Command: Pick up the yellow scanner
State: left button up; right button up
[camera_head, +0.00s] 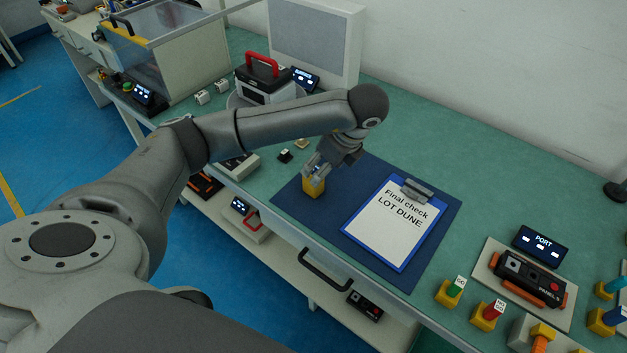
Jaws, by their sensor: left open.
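The yellow scanner (312,188) is a small yellow block-like object standing on the dark blue mat (284,198), near the mat's left edge. My left gripper (316,172) reaches down to it from above, with its fingers open at the scanner's top. The fingers hide the upper part of the scanner, and I cannot tell whether they touch it. My right gripper is out of view.
A clipboard (393,222) reading "Final check LOT DUNE" lies right of the scanner on the mat. A red-handled case (262,88) stands behind my arm. Yellow-based pieces (447,293) and a device marked PANEL (530,281) sit at the right.

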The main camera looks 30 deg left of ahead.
pick_arm(q)
jog(key=p+x, duration=0.2)
jog(key=x, duration=0.6)
jog(key=shift+w+a+f, duration=0.1)
jog(key=shift+a+f, duration=0.05)
jog(key=c, duration=1.1)
jog(key=shift+c, duration=0.5)
